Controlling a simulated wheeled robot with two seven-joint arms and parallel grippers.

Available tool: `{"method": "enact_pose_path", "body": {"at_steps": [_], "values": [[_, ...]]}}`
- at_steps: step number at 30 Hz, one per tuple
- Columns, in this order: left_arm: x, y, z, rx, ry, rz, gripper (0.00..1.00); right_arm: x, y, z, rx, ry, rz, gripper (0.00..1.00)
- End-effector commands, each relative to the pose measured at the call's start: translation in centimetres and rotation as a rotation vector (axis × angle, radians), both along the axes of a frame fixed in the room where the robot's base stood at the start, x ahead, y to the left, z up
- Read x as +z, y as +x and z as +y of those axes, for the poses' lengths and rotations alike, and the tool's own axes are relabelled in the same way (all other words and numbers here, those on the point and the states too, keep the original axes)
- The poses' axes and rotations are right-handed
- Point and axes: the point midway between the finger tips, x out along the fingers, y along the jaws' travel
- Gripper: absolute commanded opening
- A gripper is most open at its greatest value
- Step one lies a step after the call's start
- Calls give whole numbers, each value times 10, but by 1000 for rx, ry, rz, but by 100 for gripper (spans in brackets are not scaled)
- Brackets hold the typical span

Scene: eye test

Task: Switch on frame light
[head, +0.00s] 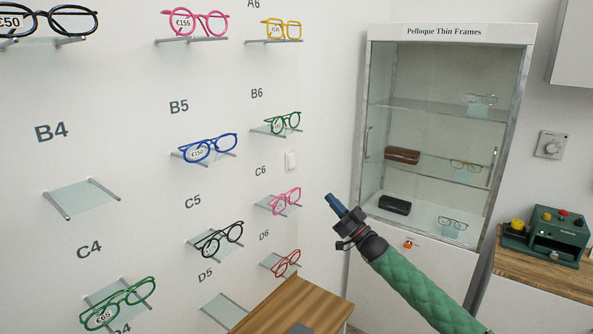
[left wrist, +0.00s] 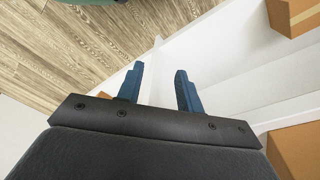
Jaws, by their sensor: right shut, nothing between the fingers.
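A small white wall switch (head: 290,161) sits on the white wall in the head view, right of the glasses display and left of the glass cabinet. My right gripper (head: 334,204) has blue fingers on a green sleeved arm. It is shut and empty, below and to the right of the switch, apart from it in the picture. My left gripper shows only in the left wrist view (left wrist: 158,84), with its two blue fingers apart and nothing between them. A grey panel with a round dial (head: 549,145) is on the wall right of the cabinet.
Glass shelves with glasses, such as the pink pair (head: 285,201), stick out of the left wall. The cabinet (head: 370,120) labelled "Pelloque Thin Frames" stands behind my right arm. A green machine (head: 545,236) sits on a wooden counter at right. A wooden top (head: 290,306) is below.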

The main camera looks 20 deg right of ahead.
Motion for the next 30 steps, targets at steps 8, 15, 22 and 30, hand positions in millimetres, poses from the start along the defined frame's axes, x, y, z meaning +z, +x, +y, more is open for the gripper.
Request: {"method": "enact_pose_path", "body": {"at_steps": [8,15,22,30], "values": [[-2,-1,1,0,1,-1,36,6,0,-3,6,2,-13,0],[-4,-1,1,0,2,-2,36,8,2,-2,6,3,-13,0],[-24,-5,8,-4,8,-13,36,22,14,8,6,3,-13,0],[-57,-17,19,-11,19,-33,36,42,34,23,6,4,-13,0]]}}
